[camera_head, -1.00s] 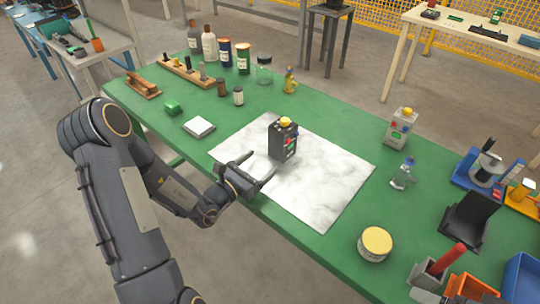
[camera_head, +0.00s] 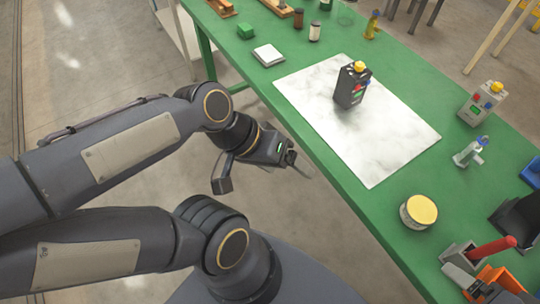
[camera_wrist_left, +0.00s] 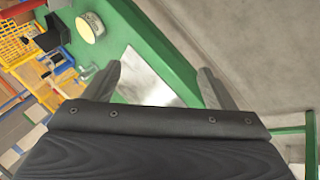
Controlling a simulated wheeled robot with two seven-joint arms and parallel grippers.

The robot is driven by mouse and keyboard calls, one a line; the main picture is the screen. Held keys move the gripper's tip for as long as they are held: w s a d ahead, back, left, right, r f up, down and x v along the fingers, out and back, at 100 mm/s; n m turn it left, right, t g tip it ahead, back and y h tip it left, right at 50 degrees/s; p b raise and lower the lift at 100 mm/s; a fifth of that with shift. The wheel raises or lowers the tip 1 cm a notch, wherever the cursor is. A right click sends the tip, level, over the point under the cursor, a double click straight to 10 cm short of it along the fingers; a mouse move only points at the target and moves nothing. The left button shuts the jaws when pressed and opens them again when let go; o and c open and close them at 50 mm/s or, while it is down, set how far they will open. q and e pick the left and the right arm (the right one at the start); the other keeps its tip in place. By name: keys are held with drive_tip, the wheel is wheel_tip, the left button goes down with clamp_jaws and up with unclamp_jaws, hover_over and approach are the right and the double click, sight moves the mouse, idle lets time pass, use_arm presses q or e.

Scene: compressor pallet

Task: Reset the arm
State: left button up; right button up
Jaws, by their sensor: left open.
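My left gripper (camera_head: 263,180) is open and empty in the head view. It hangs beside the near edge of the green table (camera_head: 330,165), over the grey floor and apart from the table. In the left wrist view its two fingers (camera_wrist_left: 157,78) stand wide apart, with part of the white marble sheet seen between them. A black box-shaped device (camera_head: 351,87) with a yellow knob stands upright on the white marble sheet (camera_head: 375,140), away from the gripper. My right gripper is not in view.
A white square block (camera_head: 268,55) and a green block (camera_head: 245,31) lie at the back left.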

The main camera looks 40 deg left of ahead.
use_arm(q)
drive_tip(key=shift+m+t+y, duration=0.6)
drive_tip(key=shift+y, duration=0.3)
drive_tip(key=a+r+p, duration=0.2)
drive_tip(key=r+p, duration=0.2)
drive_tip(key=r, duration=0.1)
drive_tip(key=shift+s+a+p, duration=0.2)
drive_tip(key=shift+a+p, duration=0.15)
drive_tip(key=shift+a, duration=0.05)
